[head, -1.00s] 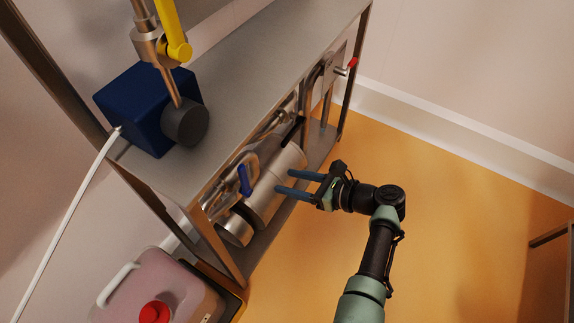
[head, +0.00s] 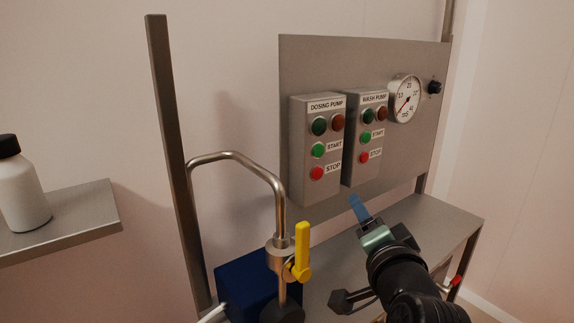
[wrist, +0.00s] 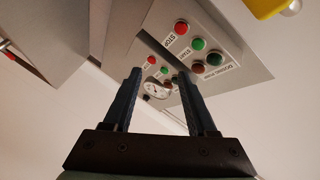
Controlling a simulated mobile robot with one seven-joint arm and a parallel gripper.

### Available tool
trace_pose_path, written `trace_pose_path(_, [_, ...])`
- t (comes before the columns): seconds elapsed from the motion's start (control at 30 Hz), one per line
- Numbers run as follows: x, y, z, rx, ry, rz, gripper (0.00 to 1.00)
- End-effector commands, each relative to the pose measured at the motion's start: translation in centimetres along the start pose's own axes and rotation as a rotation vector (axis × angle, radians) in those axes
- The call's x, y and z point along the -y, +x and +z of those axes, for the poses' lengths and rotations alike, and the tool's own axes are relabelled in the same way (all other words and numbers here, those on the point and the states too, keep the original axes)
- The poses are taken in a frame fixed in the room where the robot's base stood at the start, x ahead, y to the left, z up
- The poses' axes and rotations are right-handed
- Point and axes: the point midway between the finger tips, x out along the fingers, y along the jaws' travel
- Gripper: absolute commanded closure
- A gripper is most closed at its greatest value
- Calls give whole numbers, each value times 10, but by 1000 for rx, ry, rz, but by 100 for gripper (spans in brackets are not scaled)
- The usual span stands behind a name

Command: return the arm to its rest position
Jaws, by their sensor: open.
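My arm reaches up from the lower right in the head view, its gripper (head: 357,203) raised above the bench and in front of the pump panel. One blue finger shows clearly there, pointing up and left; the other is not clear. In the wrist view both dark blue fingers of my gripper (wrist: 159,76) stand apart with nothing held between them. The panel's buttons and gauge show beyond the fingers; I see no contact with them.
The dosing pump box (head: 316,150) and wash pump box (head: 365,135) sit on the panel, left of a gauge (head: 405,98). A bent metal pipe with a yellow handle (head: 302,252) stands left of my arm. A white bottle (head: 22,190) stands on a left shelf (head: 75,222).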

Motion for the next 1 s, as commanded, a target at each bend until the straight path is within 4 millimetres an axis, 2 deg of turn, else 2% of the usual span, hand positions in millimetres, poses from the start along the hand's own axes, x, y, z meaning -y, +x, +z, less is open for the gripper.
trace_pose_path(0.03, [43,-11,-11,-53,-105,-58,43])
trace_pose_path(0.1, [93,-30,-23,-139,-248,-130,43])
trace_pose_path(0.17, [134,-49,-32,-217,-362,-187,43])
trace_pose_path(0.2, [160,-64,-37,-272,-435,-223,43])
trace_pose_path(0.3, [222,-107,-49,-418,-598,-306,43])
trace_pose_path(0.4, [272,-154,-57,-568,-730,-370,43])
trace_pose_path(0.5, [307,-196,-63,-696,-823,-412,43])
trace_pose_path(0.6, [328,-226,-65,-788,-880,-435,43])
trace_pose_path(0.7, [337,-243,-67,-839,-907,-444,43])
trace_pose_path(1.0, [339,-247,-67,-851,-914,-445,43])
